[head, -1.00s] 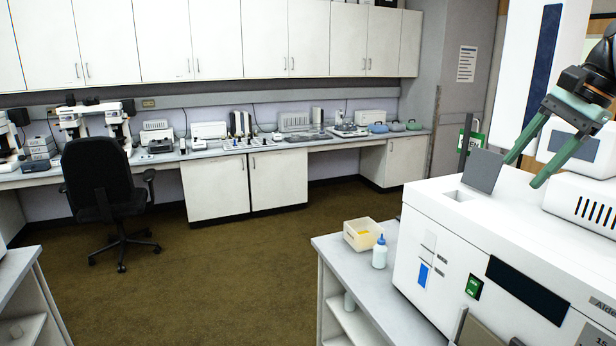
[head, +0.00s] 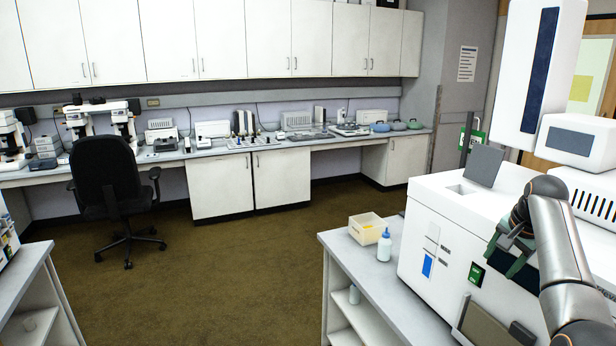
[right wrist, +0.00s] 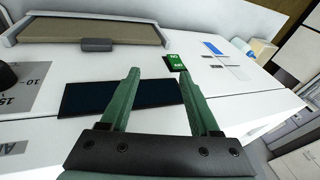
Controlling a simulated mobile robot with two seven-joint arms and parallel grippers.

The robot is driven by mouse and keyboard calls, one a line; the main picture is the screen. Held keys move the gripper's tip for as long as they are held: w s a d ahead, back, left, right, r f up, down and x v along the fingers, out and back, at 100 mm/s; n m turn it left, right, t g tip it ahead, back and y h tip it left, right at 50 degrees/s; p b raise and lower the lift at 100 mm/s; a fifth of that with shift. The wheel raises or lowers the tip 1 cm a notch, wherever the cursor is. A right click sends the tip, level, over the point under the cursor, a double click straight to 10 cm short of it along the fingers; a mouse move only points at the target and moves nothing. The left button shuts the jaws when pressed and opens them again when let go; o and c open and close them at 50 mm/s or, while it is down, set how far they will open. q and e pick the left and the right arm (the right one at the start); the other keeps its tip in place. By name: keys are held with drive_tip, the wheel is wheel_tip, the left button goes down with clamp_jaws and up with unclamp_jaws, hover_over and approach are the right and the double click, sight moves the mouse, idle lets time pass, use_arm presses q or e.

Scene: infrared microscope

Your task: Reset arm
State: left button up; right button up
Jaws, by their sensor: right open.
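My right gripper (head: 502,258) has green fingers and is in front of the white microscope's (head: 430,213) front face, right of its green switch (head: 477,273). In the right wrist view the gripper (right wrist: 160,80) is open and empty, its two fingers apart in front of the dark display panel (right wrist: 122,97). The green switch (right wrist: 174,62) shows beyond the fingertips there. In the head view the arm hides much of the instrument's right front. A grey lid (head: 485,165) stands tilted up beside the square opening on top. My left gripper is not in view.
A grey bench (head: 345,250) beside the instrument holds a yellowish tray (head: 366,228) and a blue-capped bottle (head: 384,246). An office chair (head: 112,190) stands before the back counter (head: 300,145). The brown floor (head: 220,280) between is clear.

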drive_tip(key=s+a+f+n+t+h, duration=0.1)
drive_tip(key=s+a+f+n, duration=0.15)
drive_tip(key=f, duration=0.75)
drive_tip(key=s+a+f+n, duration=0.1)
drive_tip(key=s+f+n, duration=0.25)
drive_tip(key=f, duration=0.55)
drive_tip(key=s+a+f+n+t+h, duration=0.15)
drive_tip(key=s+f, duration=0.25)
drive_tip(key=f, duration=0.6)
drive_tip(key=s+a+f+n+t+y, duration=0.1)
drive_tip(key=s+a+f+n+y, duration=0.1)
drive_tip(key=s+a, duration=0.8)
drive_tip(key=s+a+f+n+t+y, duration=0.1)
drive_tip(key=s+a+n, duration=0.4)
drive_tip(key=s+a, duration=0.6)
drive_tip(key=s+f+y, duration=0.1)
drive_tip(key=s+y, duration=0.1)
drive_tip(key=s, duration=0.4)
drive_tip(key=shift+s+f+y, duration=0.15)
drive_tip(key=shift+f+y, duration=0.15)
drive_tip(key=shift+y, duration=0.05)
drive_tip(key=shift+d, duration=0.1)
